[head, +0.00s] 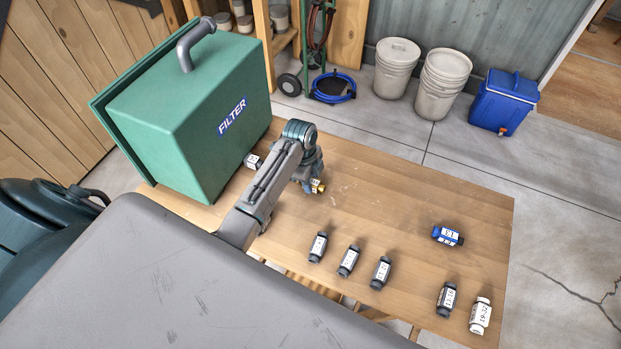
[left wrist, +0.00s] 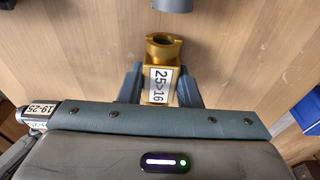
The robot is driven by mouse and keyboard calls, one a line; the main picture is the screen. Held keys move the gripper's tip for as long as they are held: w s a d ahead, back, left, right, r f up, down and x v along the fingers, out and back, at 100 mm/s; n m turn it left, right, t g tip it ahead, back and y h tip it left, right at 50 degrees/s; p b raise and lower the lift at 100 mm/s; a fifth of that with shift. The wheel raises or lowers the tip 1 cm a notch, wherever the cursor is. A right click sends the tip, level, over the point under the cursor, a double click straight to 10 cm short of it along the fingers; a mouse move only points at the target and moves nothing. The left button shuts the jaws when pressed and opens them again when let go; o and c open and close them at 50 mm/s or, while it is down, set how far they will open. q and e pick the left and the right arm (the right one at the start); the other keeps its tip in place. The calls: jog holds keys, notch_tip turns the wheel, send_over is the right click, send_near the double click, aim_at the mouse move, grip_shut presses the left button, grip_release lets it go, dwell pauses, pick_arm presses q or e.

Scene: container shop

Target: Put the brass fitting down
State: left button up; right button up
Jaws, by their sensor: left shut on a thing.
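My left gripper (head: 316,186) is over the wooden table, to the right of the green filter box. It is shut on the brass fitting (head: 320,188), of which only a small bit shows in the head view. In the left wrist view the brass fitting (left wrist: 164,49) sits between the two fingers of the left gripper (left wrist: 160,92), with its open round end pointing away and a white label reading "25>16". I cannot tell whether it touches the table (head: 410,205). My right gripper is not in view.
The green filter box (head: 205,125) stands at the table's left, with a grey fitting (head: 253,161) by it. Dark fittings (head: 348,261), a blue one (head: 447,236) and a white one (head: 480,316) stand or lie front and right. The table's back middle is clear.

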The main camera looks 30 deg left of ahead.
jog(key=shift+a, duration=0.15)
pick_arm(q)
jog(key=shift+f, duration=0.1)
jog(key=o, duration=1)
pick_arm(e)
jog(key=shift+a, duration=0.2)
